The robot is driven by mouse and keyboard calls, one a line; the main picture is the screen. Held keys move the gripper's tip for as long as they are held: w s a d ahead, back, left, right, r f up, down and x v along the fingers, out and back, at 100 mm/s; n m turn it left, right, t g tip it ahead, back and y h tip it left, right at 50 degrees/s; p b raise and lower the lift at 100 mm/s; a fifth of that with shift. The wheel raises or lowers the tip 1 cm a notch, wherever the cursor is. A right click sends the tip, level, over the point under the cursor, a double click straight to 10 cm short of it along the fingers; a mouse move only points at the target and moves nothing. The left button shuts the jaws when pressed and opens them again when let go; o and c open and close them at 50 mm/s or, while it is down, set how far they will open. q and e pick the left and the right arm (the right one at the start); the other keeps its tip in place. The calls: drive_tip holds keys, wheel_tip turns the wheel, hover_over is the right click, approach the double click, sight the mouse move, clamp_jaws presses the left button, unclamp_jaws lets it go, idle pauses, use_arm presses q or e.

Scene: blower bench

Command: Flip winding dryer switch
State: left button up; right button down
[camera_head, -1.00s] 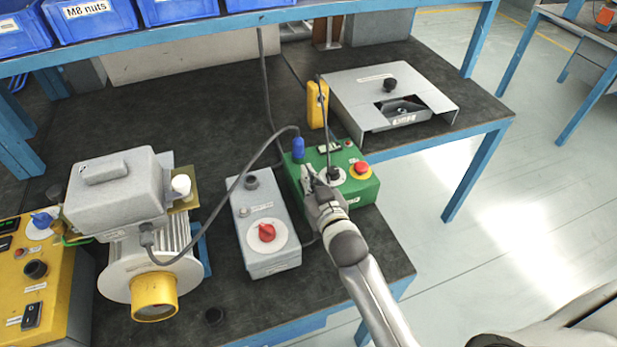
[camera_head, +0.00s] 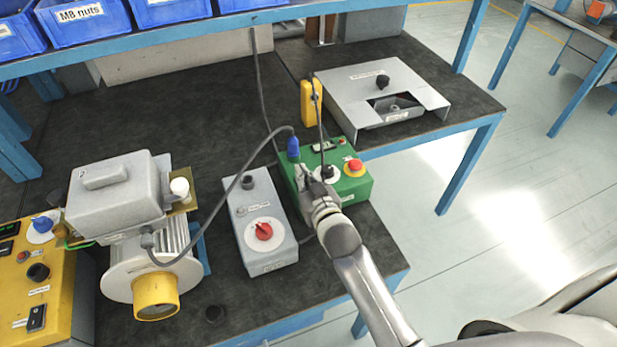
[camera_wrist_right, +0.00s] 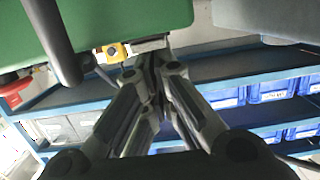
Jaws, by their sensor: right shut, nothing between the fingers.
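A green control box (camera_head: 352,188) stands on the bench. It has a blue plug (camera_head: 293,147), a black knob on a white disc (camera_head: 327,173) and a red mushroom button on yellow (camera_head: 354,166). My right gripper (camera_head: 303,176) is shut and empty at the box's near left part, left of the black knob; contact cannot be told. In the right wrist view its fingertips (camera_wrist_right: 152,65) meet below the green box (camera_wrist_right: 130,18). No label in view clearly reads winding dryer, so I cannot tell which switch is meant. My left gripper is out of view.
Left of the green box are a grey box (camera_head: 263,262) with a red rotary knob (camera_head: 263,231), a grey motor unit (camera_head: 115,200) and a yellow panel (camera_head: 50,290). A cable arches to the blue plug. A metal fixture (camera_head: 350,82) stands behind.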

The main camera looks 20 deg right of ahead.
drive_tip(key=r+p, duration=0.2)
drive_tip(key=r, duration=0.1)
drive_tip(key=r+p, duration=0.1)
drive_tip(key=p, duration=0.1)
drive_tip(key=shift+w+r, duration=0.25)
drive_tip(key=shift+s+f+b, duration=0.2)
drive_tip(key=shift+s+b, duration=0.25)
drive_tip(key=shift+s, duration=0.25)
drive_tip(key=s+r+b, duration=0.1)
drive_tip(key=s+r, duration=0.2)
drive_tip(key=s, duration=0.5)
drive_tip(key=shift+d+r, duration=0.15)
